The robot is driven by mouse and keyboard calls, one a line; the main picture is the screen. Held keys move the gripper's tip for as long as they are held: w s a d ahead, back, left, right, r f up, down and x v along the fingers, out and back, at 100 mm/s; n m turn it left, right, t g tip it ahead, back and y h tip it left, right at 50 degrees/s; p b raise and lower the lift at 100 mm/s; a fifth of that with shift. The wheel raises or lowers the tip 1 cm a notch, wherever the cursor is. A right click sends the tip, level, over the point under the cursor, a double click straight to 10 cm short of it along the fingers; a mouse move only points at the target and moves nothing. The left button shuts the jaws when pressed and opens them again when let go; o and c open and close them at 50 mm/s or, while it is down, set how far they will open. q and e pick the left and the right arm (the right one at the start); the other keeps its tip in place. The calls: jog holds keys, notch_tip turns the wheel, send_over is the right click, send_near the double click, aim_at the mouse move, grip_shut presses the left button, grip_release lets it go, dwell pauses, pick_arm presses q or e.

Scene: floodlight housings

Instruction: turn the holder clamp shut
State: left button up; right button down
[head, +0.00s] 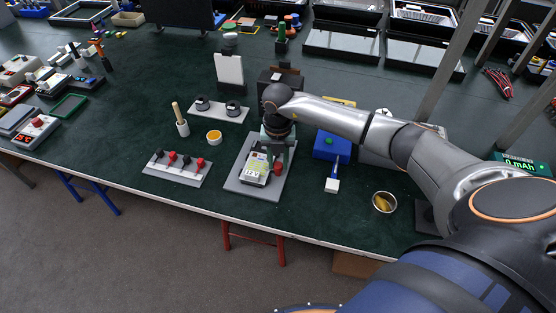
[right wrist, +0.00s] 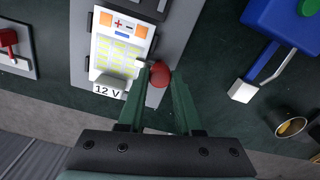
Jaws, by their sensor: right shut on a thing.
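The holder (head: 255,172) carries a pale panel with yellow squares and a 12 V label. It stands on a grey base plate (head: 235,180) near the table's front edge. In the right wrist view the holder (right wrist: 120,50) is at the upper left, with the red clamp knob (right wrist: 159,76) and a thin metal bar at its right side. My right gripper (right wrist: 160,80) is shut on this red knob, one green finger on each side. My left gripper is not in view.
A blue box with a white-tipped lever (head: 332,148) and a metal cup (head: 384,202) stand to the right. A plate with red and black knobs (head: 177,168), an orange-filled dish (head: 214,137) and a brush pot (head: 182,128) are to the left. Green table is clear between them.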

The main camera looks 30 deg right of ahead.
aim_at(278, 164)
jog(key=c, duration=0.6)
grip_release()
notch_tip(278, 164, up, 13)
jog(key=shift+f+b, duration=0.2)
jog(key=shift+b, duration=0.1)
